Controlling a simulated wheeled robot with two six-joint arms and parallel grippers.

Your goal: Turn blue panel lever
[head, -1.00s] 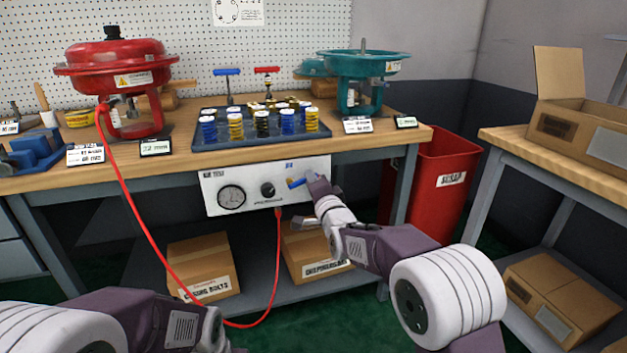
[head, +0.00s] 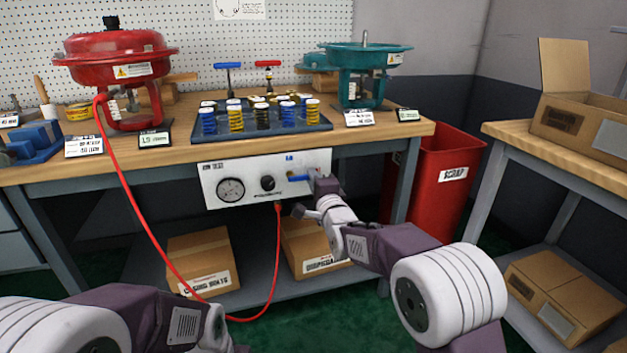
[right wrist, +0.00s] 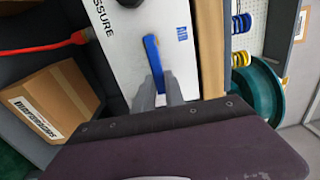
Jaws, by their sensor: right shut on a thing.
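The blue panel lever (head: 299,178) is on the right part of the white panel (head: 222,166) under the bench edge. In the head view it lies nearly level, its free part pointing left. My right gripper (head: 313,180) is at the lever's right end, with its fingertips partly hidden. In the right wrist view the blue lever (right wrist: 153,58) runs down between the two grey fingers (right wrist: 159,92), which are shut on its near end. My left arm shows at the bottom left of the head view, but its gripper is out of view.
The panel also carries a gauge (head: 231,190) and a black knob (head: 267,183). A red hose (head: 277,250) hangs from the panel's underside, left of my right forearm. Boxes (head: 318,252) stand on the shelf below. A red scrap bin (head: 447,185) stands right of the bench.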

